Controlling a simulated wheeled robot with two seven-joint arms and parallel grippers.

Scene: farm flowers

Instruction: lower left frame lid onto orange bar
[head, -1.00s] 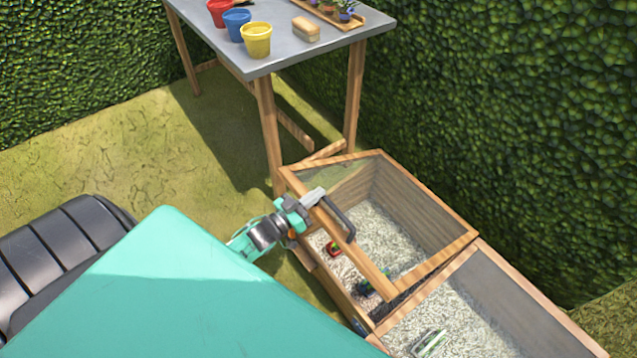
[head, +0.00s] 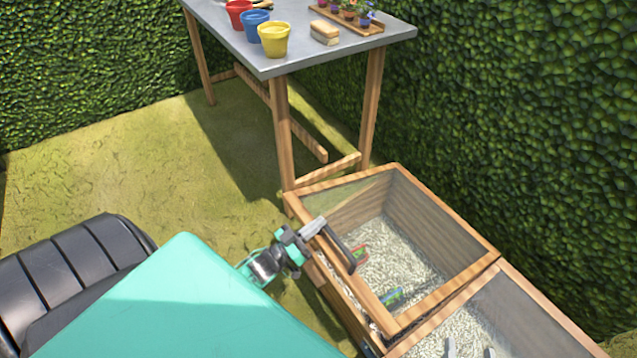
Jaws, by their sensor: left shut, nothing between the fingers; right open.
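The left frame lid (head: 358,286) is a wooden-framed clear pane over the left cold frame, with a dark handle (head: 340,249) on its front bar. The lid's front bar sits a little above the box's front wall, so the lid looks slightly tilted open. My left gripper (head: 313,228) is shut and empty at the upper end of the handle, against the front bar. I cannot tell whether it touches the handle. My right gripper (head: 470,348) shows its two open fingertips at the bottom edge, over the right frame. I cannot make out the orange bar.
Pale gravel and small red-green and blue-green things (head: 392,298) show through the left pane. The right cold frame (head: 545,302) adjoins it. Behind stands a grey table (head: 295,48) with a yellow pot (head: 273,40). A hedge closes the right side; grass lies left.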

